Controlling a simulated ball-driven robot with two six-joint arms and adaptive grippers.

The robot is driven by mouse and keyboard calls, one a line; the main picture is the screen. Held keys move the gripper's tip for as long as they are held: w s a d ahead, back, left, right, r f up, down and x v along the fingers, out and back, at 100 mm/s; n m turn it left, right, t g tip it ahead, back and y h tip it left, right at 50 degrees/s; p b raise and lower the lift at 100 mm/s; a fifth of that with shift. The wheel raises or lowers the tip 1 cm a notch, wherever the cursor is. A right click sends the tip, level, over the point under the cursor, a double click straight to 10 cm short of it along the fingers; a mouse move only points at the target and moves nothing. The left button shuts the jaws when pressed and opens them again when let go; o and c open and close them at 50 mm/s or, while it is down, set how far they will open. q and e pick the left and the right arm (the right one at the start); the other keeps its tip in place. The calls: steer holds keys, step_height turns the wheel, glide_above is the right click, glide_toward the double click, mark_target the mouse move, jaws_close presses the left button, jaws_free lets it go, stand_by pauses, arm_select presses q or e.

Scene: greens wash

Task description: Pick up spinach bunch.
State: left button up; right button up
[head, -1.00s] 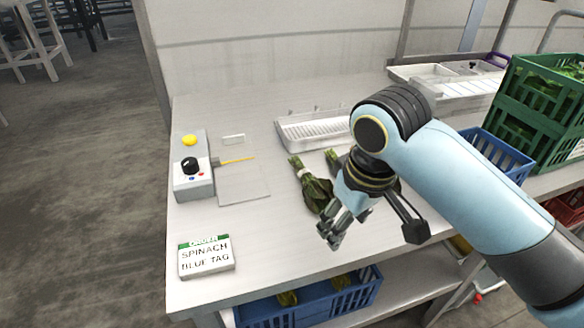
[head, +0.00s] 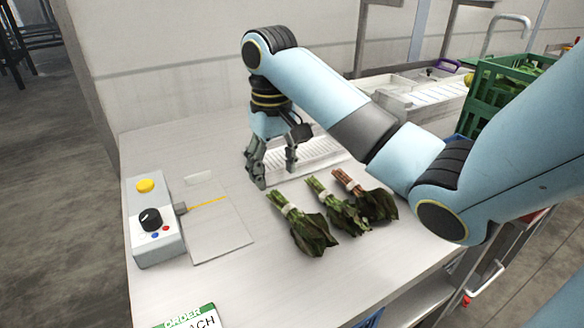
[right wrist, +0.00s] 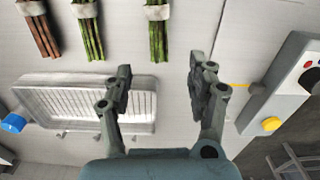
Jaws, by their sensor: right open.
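Three leafy bunches with pale bands lie side by side on the table. The left one (head: 305,228) and the middle one (head: 345,213) have green stems; the right one (head: 374,203) has reddish stems. I cannot tell for sure which green one is the spinach bunch. In the right wrist view the stems of the left (right wrist: 157,38), middle (right wrist: 89,38) and reddish bunch (right wrist: 43,33) show at the top; their leaves are out of frame. My right gripper (head: 275,174) is open and empty, pointing down behind the left bunch's stem ends. My left gripper is not in view.
A white ribbed tray (head: 325,150) lies behind the bunches. At left stand a control box (head: 153,245) with a yellow button and a flat plate (head: 222,235). An order card (head: 200,318) is at the front, partly cut off. Green crates (head: 490,100) stand at right.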

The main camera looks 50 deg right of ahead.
mark_target(277, 193)
steer(key=shift+w+f, duration=0.1)
steer(key=shift+f, duration=0.65)
steer(key=f, duration=0.4)
steer(key=shift+s+f, duration=0.15)
steer(key=shift+s, duration=0.2)
steer(key=shift+f, duration=0.45)
steer(key=shift+c, duration=1.2)
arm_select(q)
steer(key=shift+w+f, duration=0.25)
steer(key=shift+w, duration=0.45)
arm_select(e)
jaws_close()
steer(key=shift+r, duration=0.15)
